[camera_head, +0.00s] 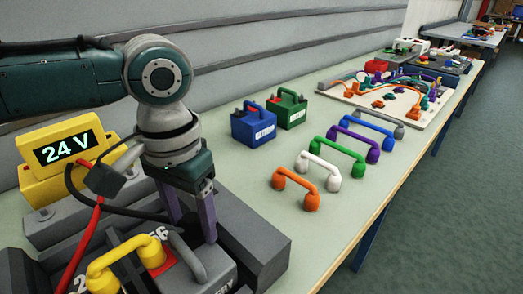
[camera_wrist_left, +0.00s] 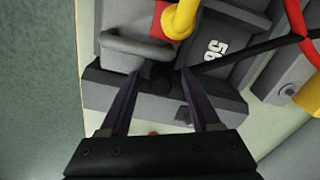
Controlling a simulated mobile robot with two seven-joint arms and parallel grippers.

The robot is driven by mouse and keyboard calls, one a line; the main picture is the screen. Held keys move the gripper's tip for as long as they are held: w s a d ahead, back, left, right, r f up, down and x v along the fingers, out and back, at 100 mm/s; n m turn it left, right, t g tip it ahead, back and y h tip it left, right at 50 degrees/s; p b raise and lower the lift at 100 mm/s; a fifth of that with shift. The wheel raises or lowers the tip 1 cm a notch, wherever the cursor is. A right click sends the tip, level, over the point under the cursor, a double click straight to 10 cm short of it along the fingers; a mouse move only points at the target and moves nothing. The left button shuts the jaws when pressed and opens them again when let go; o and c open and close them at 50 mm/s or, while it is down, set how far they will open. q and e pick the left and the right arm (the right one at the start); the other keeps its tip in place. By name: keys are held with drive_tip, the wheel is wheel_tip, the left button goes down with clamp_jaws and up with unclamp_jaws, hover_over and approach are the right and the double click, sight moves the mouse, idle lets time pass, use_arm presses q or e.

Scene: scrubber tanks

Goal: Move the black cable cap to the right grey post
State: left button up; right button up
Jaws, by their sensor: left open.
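My left gripper (camera_head: 195,222) is open and points down over the grey battery block in the head view. I cannot tell whether the fingers touch the cap.
A yellow handle (camera_head: 112,264) and a grey handle (camera_head: 187,257) rise from the battery beside the gripper. A yellow 24 V display (camera_head: 62,147) with red and black cables stands at left. Blue and green boxes and several coloured handles stand farther right on the bench.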

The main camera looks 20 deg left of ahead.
sight(190, 218)
idle(0.5)
use_arm(q)
drive_tip(key=shift+p, duration=0.5)
clamp_jaws()
idle(0.4)
drive_tip(key=shift+r, duration=0.1)
idle(0.9)
drive_tip(key=shift+r+p, duration=2.9)
drive_tip(key=shift+p, duration=0.9)
